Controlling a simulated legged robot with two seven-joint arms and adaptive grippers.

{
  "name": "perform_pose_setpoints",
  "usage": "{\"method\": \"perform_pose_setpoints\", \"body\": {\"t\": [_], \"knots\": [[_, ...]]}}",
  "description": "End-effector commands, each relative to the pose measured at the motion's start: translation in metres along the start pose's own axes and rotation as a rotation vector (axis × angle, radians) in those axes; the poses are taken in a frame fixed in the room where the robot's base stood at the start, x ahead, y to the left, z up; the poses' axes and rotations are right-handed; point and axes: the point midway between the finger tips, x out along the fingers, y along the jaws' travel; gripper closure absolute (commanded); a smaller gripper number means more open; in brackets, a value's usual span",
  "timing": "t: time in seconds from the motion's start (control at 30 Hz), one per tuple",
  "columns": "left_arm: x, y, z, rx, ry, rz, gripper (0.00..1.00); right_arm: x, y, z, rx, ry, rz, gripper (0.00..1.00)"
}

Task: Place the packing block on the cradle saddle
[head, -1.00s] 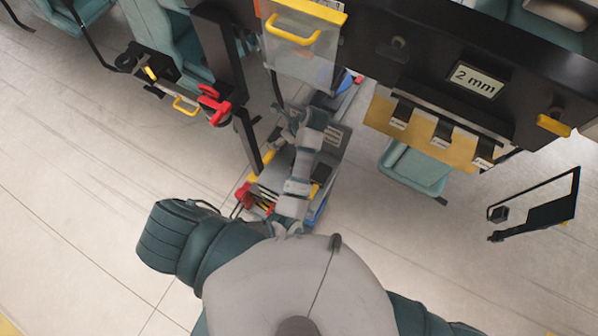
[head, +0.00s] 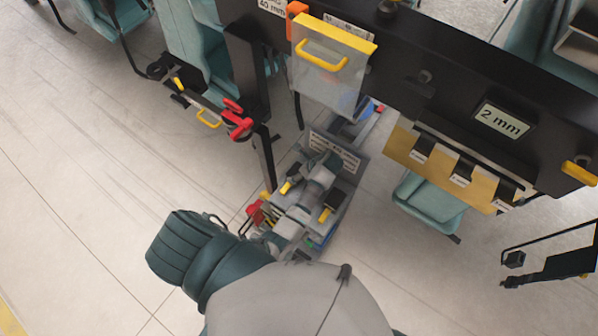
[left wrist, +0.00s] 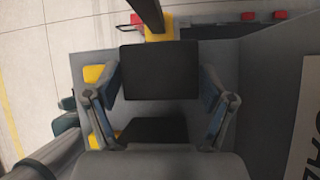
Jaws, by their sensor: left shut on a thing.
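My left gripper (left wrist: 160,85) is shut on a dark, flat-faced block (left wrist: 158,65), taken as the packing block, with one finger on each side of it in the left wrist view. A second dark patch (left wrist: 153,131) shows below it; I cannot tell what it is. In the head view my left arm reaches down over a grey tray (head: 345,190) on the floor, and the block is hidden or too small to tell there. I cannot pick out the cradle saddle for certain. My right gripper is not in view.
A black beam with a 2 mm label (head: 503,121) spans the upper right. A clear panel with a yellow handle (head: 325,54) hangs from it. A red clamp (head: 237,122) stands left. The floor at left is open.

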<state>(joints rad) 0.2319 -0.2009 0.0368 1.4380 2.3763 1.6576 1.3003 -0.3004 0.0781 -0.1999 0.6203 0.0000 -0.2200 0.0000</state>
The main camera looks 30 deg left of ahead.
Motion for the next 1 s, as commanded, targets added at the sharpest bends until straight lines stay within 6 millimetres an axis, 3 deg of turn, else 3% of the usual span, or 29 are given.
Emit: {"method": "perform_pose_setpoints", "body": {"t": [0.13,0.17,0.2,0.23,0.63,1.0], "knots": [[0.000,-0.001,0.000,-0.001,-0.001,-0.001,0.87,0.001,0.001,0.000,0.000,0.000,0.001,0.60],[0.001,0.000,-0.001,0.000,0.000,0.001,0.13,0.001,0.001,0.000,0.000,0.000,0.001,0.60],[0.001,0.000,-0.001,0.000,0.000,0.000,0.03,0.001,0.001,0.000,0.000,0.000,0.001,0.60],[0.001,0.000,0.000,0.000,0.000,0.000,0.00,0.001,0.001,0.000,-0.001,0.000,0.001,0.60],[-0.005,-0.001,0.000,0.000,0.001,-0.001,0.00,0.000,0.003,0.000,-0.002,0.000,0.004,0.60],[-0.064,-0.001,-0.001,0.000,0.002,-0.001,0.00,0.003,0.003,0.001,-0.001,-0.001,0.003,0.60]]}}
